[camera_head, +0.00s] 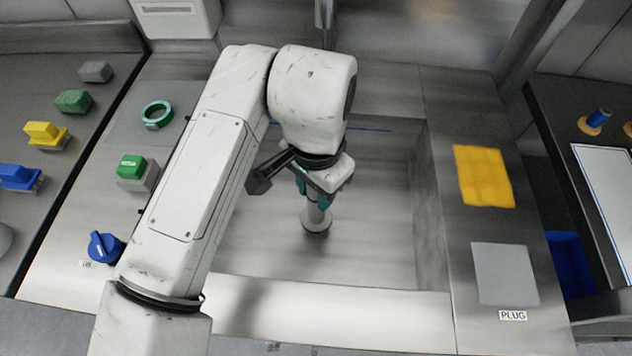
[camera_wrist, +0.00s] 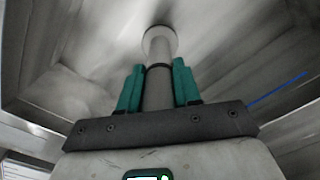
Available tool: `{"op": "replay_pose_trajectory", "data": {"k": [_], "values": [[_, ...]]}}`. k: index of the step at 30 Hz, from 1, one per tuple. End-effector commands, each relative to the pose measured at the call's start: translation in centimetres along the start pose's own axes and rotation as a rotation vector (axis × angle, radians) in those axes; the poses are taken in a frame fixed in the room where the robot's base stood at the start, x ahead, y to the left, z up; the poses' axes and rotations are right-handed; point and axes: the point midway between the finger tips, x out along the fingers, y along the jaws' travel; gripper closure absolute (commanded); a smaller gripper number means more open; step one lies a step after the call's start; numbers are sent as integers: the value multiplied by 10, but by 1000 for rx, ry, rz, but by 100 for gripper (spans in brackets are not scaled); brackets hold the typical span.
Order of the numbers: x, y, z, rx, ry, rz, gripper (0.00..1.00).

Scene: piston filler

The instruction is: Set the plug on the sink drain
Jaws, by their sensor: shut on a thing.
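The plug (camera_head: 317,218) is a pale upright stem with a wider round foot. It stands out below my gripper, inside the steel sink (camera_head: 375,245). My gripper (camera_head: 313,190) is shut on the plug's stem with its green fingers. In the wrist view, the plug (camera_wrist: 158,42) shows between the two green fingers of my gripper (camera_wrist: 158,75), its round foot at the far end. The foot is at or close to the sink floor; I cannot tell whether it touches. The drain is not visible; the plug or my arm may hide it.
Right of the sink lie a yellow cloth (camera_head: 483,176) and a bare grey pad (camera_head: 505,273) labelled PLUG. On the left are a green button (camera_head: 131,167), a blue knob (camera_head: 103,247) and a green ring (camera_head: 157,113). The sink walls surround my gripper; the visible floor is clear.

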Motion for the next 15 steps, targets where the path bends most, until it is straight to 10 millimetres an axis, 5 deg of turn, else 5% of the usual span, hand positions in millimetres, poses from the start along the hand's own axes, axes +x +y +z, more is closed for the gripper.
{"op": "replay_pose_trajectory", "data": {"k": [15], "values": [[31,0,0,-1,1,-1,100]]}}
